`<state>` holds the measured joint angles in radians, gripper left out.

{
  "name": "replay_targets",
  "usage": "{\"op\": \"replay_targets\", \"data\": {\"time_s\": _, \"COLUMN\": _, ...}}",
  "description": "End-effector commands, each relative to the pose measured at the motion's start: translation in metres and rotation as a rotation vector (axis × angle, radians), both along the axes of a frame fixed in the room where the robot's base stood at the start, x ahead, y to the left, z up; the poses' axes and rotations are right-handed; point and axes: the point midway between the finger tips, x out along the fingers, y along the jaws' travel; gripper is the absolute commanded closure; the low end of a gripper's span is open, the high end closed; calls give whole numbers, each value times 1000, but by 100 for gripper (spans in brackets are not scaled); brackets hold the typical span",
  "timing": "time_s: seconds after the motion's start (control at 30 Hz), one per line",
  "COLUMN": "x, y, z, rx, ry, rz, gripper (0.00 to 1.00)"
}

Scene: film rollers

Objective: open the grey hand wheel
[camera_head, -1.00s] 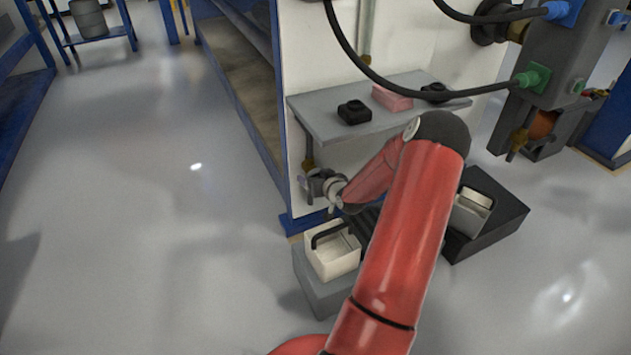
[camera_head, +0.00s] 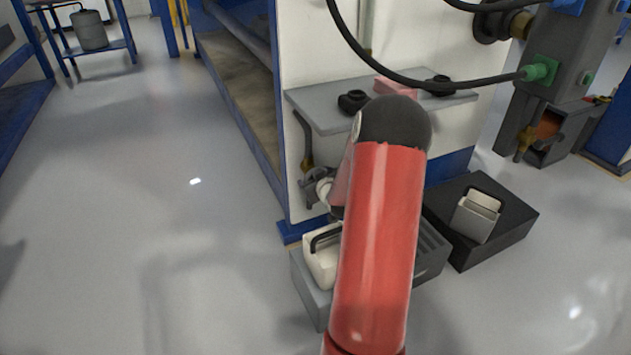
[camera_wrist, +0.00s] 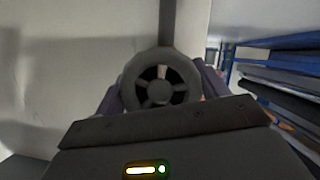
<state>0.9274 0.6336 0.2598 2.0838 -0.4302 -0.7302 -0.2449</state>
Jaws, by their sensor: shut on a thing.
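The grey hand wheel (camera_wrist: 160,62) is in the middle of the wrist view, round with spokes and a hub, in front of a pale wall. My gripper (camera_wrist: 160,90) is around it, with a finger on each side of the rim, shut on the wheel. In the head view my gripper (camera_head: 312,188) is small, low beside the wall under the grey shelf. My red arm hides part of that area, and I cannot make out the wheel clearly there.
The grey shelf (camera_head: 315,107) holds dark round items and a pink block (camera_head: 396,87). Below stand a white container (camera_head: 322,262) on a grey block and another (camera_head: 475,216) on a black base. A black cable (camera_head: 400,78) hangs above. The floor at left is clear.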

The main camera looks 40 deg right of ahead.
Motion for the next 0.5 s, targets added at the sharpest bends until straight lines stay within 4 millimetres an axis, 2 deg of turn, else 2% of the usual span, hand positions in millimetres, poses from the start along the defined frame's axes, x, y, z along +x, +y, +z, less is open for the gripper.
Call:
{"op": "replay_targets", "data": {"time_s": 0.23, "x": 0, "y": 0, "z": 0, "rx": 0, "ry": 2, "rz": -1, "gripper": 50}}
{"op": "replay_targets", "data": {"time_s": 0.27, "x": 0, "y": 0, "z": 0, "rx": 0, "ry": 2, "rz": -1, "gripper": 24}}
{"op": "replay_targets", "data": {"time_s": 0.4, "x": 0, "y": 0, "z": 0, "rx": 2, "ry": 1, "rz": 0, "gripper": 6}}
{"op": "replay_targets", "data": {"time_s": 0.5, "x": 0, "y": 0, "z": 0, "rx": 2, "ry": 1, "rz": 0, "gripper": 6}}
